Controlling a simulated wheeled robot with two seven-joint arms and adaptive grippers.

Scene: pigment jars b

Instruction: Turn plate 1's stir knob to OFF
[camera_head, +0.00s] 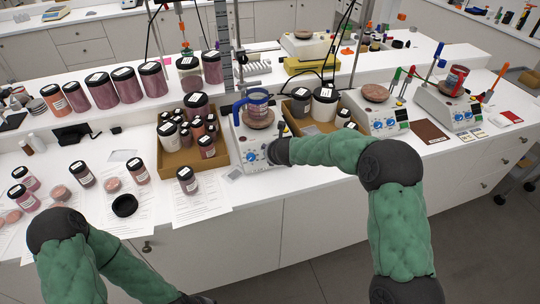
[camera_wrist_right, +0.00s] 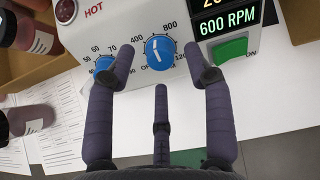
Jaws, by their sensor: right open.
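My left gripper is out of view.
Cardboard trays of jars flank the hotplate, the left one (camera_head: 180,163) close beside it. Two more hotplates (camera_head: 378,112) (camera_head: 452,104) stand to the right. Loose jars and papers (camera_head: 198,204) lie on the bench to the left. The floor ahead of the cabinets is clear.

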